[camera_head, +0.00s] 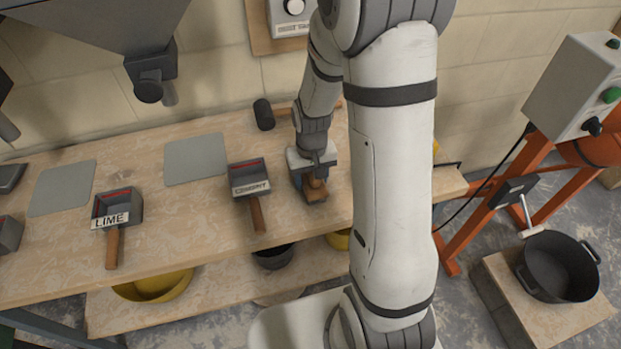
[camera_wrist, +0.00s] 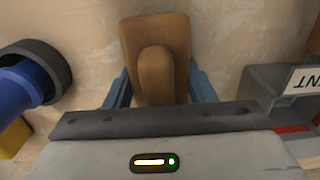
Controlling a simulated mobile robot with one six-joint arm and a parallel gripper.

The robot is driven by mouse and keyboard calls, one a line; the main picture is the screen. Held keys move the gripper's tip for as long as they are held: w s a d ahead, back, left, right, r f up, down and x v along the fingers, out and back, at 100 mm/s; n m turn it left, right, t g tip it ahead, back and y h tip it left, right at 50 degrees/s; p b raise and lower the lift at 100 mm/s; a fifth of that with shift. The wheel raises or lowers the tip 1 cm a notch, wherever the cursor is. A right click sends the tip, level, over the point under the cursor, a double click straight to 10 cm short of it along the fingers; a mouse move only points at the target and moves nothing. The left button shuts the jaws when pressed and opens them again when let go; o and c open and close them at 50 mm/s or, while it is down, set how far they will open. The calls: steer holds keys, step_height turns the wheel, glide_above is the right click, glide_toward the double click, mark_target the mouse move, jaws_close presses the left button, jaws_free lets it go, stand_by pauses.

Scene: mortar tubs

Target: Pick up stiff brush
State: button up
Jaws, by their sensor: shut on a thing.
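The stiff brush (camera_wrist: 155,55) is a brown wooden block with a raised rounded grip on top. In the wrist view it sits at the top middle, between the two blue fingers of my gripper (camera_wrist: 158,92), which is shut on it.
The CEMENT scoop (camera_head: 247,177) lies left of my gripper and the LIME scoop (camera_head: 117,208) further left on the workbench (camera_head: 180,222). A dark-headed mallet (camera_head: 264,114) lies behind. A blue and black round object (camera_wrist: 35,75) is close left in the wrist view. Grey mats (camera_head: 195,158) lie flat.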

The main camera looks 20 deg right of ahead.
step_height(320, 180, up, 10)
steer(key=shift+r, duration=0.1)
steer(key=o, duration=0.5)
steer(key=shift+c, duration=1.4)
steer(key=shift+f, duration=0.2)
